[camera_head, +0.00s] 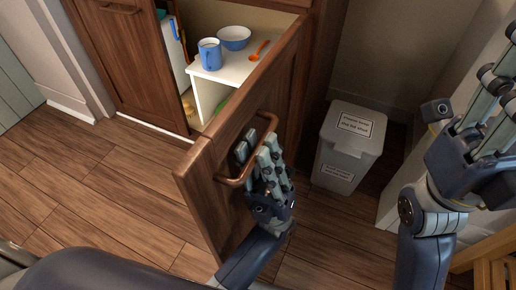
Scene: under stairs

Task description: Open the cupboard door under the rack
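The brown wooden cupboard door (205,165) stands wide open, swung out toward me. Its copper-coloured bar handle (232,183) faces right. My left gripper (257,150) is at the handle, with fingers on both sides of the bar; it looks shut on it. Part of the handle is hidden by the fingers. The cupboard's inside shows behind the door, with a white shelf (232,71) bearing a blue mug (209,54), a blue bowl (234,38) and an orange spoon (259,50). My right gripper (468,98) is raised at the right, open and empty, away from the door.
A grey lidded bin (345,150) with white labels stands on the floor right of the door. Another closed brown door (135,60) is at the left. A slatted wooden piece (490,265) is at the bottom right. The wooden floor (90,190) at the left is clear.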

